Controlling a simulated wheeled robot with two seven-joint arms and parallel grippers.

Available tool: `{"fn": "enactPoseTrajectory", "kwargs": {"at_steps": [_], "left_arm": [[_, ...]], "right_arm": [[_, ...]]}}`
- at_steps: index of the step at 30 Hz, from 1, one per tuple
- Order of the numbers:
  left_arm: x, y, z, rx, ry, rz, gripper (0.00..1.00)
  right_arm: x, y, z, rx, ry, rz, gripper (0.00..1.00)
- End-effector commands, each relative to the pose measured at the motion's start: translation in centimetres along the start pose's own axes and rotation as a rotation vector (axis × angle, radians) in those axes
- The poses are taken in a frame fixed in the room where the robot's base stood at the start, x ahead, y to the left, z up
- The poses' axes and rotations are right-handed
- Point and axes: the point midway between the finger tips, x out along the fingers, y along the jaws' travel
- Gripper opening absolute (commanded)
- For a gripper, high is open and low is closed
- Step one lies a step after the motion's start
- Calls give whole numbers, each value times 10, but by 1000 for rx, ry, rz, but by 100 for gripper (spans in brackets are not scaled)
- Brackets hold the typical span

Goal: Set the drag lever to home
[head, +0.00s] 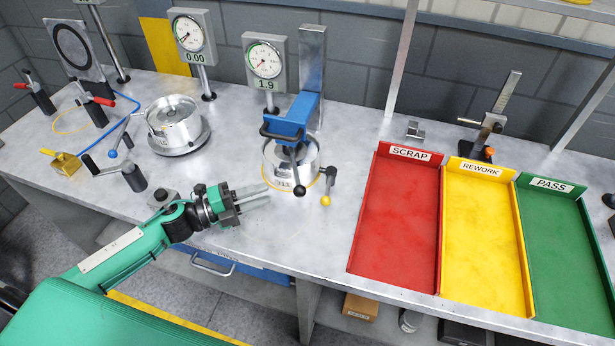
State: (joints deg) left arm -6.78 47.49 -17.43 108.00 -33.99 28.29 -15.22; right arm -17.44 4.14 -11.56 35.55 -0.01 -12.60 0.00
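My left gripper (268,193) reaches in from the left above the front of the bench. Its two pale fingers are apart with nothing between them. To its right, a short lever with a yellow knob (326,200) stands on the bench, its knob low and towards the front. Beside it, a black-knobbed lever (299,189) hangs down in front of the metal clutch (276,172) marked 211, under the blue press (292,122). No label shows which of these is the drag lever. The gripper touches neither. My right gripper is not in view.
Dials read 0.00 (195,57) and 1.9 (266,84). A second clutch (174,118) sits left. Several handled fixtures stand at the far left. Empty scrap (394,225), rework (483,240) and pass (563,245) trays fill the right. Bare bench lies between the clutches.

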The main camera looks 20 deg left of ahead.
Motion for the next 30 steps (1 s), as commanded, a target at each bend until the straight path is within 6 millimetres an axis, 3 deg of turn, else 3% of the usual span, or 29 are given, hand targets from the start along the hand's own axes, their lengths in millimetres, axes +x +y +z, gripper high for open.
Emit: {"fn": "enactPoseTrajectory", "kwargs": {"at_steps": [4, 12, 18, 30], "left_arm": [[25, -5, 0, 0, -1, -4, 33], [73, -6, 0, -2, -1, -4, 33], [103, -4, 0, -2, -1, -3, 33], [117, -1, 0, -2, -1, -1, 33]], "right_arm": [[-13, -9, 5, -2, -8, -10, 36], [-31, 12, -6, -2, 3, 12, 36], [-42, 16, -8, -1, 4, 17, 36], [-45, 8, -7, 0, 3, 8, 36]]}}
